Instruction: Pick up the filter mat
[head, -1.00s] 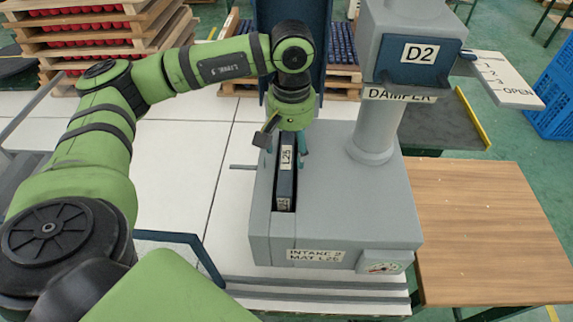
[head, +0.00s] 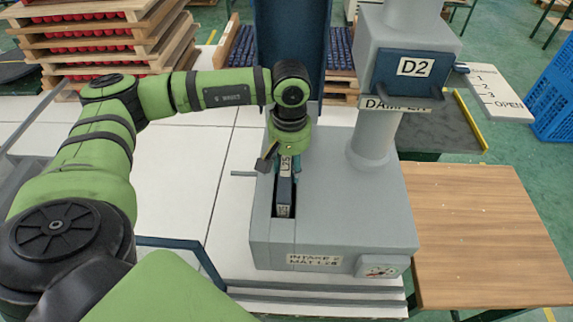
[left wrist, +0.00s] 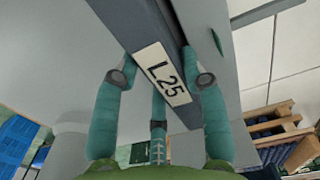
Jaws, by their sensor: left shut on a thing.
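The filter mat (head: 284,190) is a narrow dark blue-grey cartridge with a white L25 label. It stands in the slot on top of the grey intake housing (head: 335,225), and its lower part is hidden there. My left gripper (head: 286,158) is above the slot, shut on the mat. In the left wrist view, the gripper's teal fingers (left wrist: 163,78) lie on either side of the mat (left wrist: 128,25), with the L25 label between them. I cannot tell whether the mat is raised from its seat. My right gripper is not in view.
A grey column with a D2 plate (head: 414,67) and damper scale (head: 497,90) rises behind the housing. A bare wooden table (head: 485,235) is at right. A gauge (head: 382,271) sits on the housing's front. Pallets of red items (head: 90,45) stand at back left.

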